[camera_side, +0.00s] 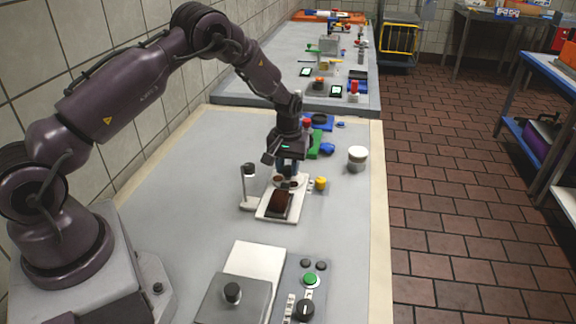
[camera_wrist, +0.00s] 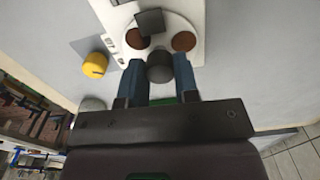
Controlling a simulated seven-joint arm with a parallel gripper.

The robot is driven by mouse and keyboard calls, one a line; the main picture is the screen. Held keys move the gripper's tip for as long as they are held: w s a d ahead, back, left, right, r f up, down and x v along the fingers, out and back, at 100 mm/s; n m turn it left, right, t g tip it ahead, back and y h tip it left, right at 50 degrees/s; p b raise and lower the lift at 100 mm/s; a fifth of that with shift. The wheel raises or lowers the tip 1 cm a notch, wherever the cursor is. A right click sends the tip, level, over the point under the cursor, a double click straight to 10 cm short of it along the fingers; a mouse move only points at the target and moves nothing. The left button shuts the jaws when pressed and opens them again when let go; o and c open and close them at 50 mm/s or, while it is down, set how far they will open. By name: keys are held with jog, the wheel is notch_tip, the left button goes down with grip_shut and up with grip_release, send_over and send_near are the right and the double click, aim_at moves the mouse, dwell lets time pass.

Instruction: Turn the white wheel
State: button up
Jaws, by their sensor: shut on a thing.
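The white wheel (camera_wrist: 178,24) is a flat disc with brown round pieces (camera_wrist: 184,41) on it, seen at the top of the wrist view. A dark grey round knob (camera_wrist: 160,68) sits at its near edge. My gripper (camera_wrist: 158,66) has its two blue-grey fingers on either side of this knob and is shut on it. In the side view my gripper (camera_side: 288,172) points down over the wheel, hiding part of it. A dark square piece (camera_wrist: 150,20) overlaps the wheel's far side.
A white base plate (camera_side: 262,213) carries a dark brown block (camera_side: 279,204). A post with a black top (camera_side: 249,170) stands left, a yellow knob (camera_side: 321,183) right. A white round container (camera_side: 357,158) and blue and green items lie beyond.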

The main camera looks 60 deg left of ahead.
aim_at(288, 168)
jog(key=m, duration=0.4)
jog(key=shift+m, duration=2.2)
jog(key=o, duration=0.9)
notch_tip(288, 168, up, 13)
